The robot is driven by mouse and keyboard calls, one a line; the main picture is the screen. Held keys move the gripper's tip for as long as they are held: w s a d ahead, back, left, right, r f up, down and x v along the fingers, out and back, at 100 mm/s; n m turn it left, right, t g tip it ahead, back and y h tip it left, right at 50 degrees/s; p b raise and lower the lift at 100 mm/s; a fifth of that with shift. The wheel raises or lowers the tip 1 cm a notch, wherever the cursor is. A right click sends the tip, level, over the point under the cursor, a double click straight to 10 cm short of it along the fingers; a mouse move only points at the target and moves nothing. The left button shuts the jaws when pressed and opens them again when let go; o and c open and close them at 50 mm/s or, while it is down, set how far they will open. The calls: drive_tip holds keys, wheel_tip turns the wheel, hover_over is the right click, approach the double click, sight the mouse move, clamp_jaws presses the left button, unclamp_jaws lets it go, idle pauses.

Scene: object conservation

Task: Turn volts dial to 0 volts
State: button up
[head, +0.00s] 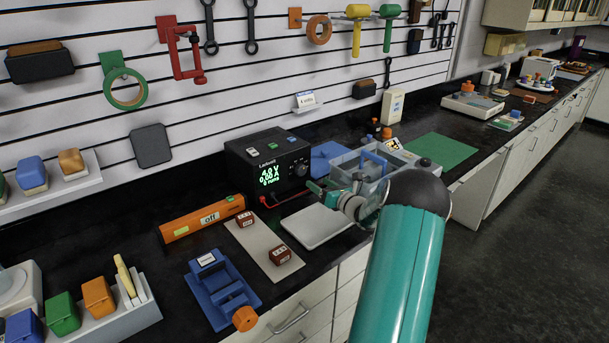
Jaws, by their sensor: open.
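A black power supply (262,168) stands on the dark counter against the slatted wall. Its green display (267,175) reads about 4.0 V on the top line; the smaller lines below are hard to read. A round dark dial (301,169) sits on its front, right of the display. The dial's markings are too small to read. My gripper (321,191) is open, just right of and slightly below the dial, apart from it as far as I can tell. My teal arm reaches in from the lower right. The gripper's fingers are small and partly hidden by my wrist.
An orange bar (203,219) marked "off" and a blue vise (221,290) are to the left. A small "4 volts" sign (306,99) is on the wall.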

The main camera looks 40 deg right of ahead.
sight(303, 172)
drive_tip(key=w, duration=0.6)
drive_tip(key=w+d, duration=0.1)
drive_tip(key=w, duration=0.2)
drive_tip(key=c, duration=1)
